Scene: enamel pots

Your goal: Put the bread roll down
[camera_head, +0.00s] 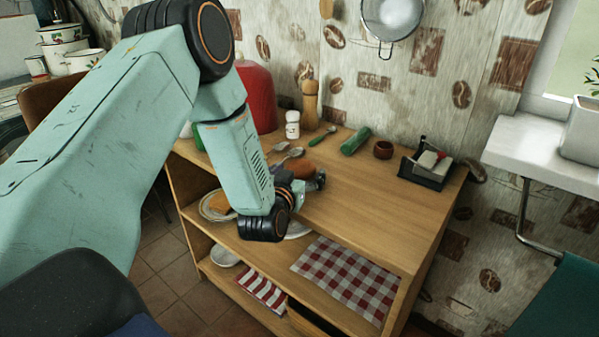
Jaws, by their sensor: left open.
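A brown bread roll (299,168) rests on the top of the wooden cabinet (375,205), near its left part. My left arm reaches in from the left, and its gripper (319,181) is low over the cabinet top, right beside the roll. The gripper is open. The wrist and forearm hide much of it and part of the roll, so I cannot tell whether they touch. My right gripper is not in view.
Spoons (291,154), a white shaker (292,126), a wooden mill (310,103), a green cylinder (355,140), a brown bowl (383,150) and a black tray (425,171) stand near the wall. The cabinet top's front right is clear. A checked cloth (345,275) lies on the shelf below.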

